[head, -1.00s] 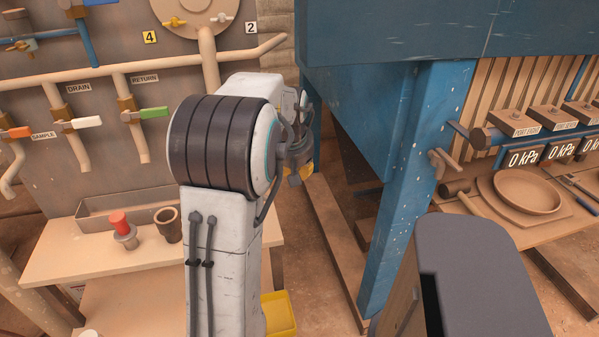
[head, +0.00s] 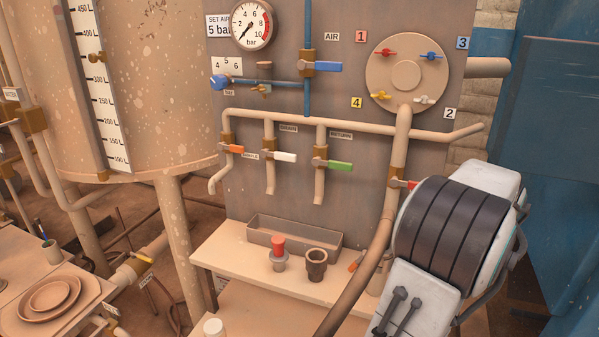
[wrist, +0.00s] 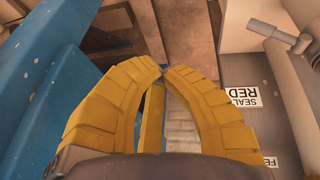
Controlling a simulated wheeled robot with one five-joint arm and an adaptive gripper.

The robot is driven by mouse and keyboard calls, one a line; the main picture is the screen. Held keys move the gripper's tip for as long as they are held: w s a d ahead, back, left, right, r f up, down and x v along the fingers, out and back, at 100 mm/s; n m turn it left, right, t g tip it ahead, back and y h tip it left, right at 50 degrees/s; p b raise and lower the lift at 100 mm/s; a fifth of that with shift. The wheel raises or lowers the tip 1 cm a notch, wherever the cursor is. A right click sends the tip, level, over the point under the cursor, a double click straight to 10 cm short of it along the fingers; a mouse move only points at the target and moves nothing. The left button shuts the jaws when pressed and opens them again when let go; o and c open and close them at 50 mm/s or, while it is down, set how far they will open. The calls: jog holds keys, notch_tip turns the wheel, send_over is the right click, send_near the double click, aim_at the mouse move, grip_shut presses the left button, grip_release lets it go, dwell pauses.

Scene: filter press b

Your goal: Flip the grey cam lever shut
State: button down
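I cannot pick out the grey cam lever for certain in either view. A grey handle-like bar (wrist: 275,34) on a small fitting shows at the upper right of the wrist view, beside a pale round body; I cannot tell if it is the lever. My gripper (wrist: 164,71) has yellow ribbed fingers, tips together, with nothing seen held. The handle-like bar is to the right of the fingertips and apart from them. In the head view my arm stands at the lower right and my gripper is hidden.
A panel (head: 290,190) carries pipes and valves with orange, white, green (head: 340,166) and blue handles. A bench (head: 225,256) below holds a trough, a red-topped fitting (head: 278,250) and a brown cup (head: 316,264). A thick brown hose (head: 368,270) runs beside my arm. A blue structure (wrist: 65,75) is left in the wrist view.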

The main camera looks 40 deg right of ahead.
jog(key=shift+m, duration=0.3)
jog(key=a+f+m+y, duration=0.4)
jog(key=a+f, duration=0.2)
jog(key=a, duration=0.8)
jog(key=w+a+r+n+t+p, duration=0.1)
jog(key=w+a+r+n, duration=0.2)
jog(key=a, duration=0.8)
jog(key=w+a+r+n+t+p, duration=0.1)
jog(key=w+a+r+n, duration=0.3)
jog(key=w+a+n, duration=0.4)
jog(key=w+a+r+n+t+p, duration=0.1)
jog(key=w+a+n, duration=0.4)
jog(key=a, duration=1)
jog(key=shift+w+r+n+y+p, duration=0.45)
jog(key=shift+r+p, duration=0.4)
jog(key=shift+r, duration=0.4)
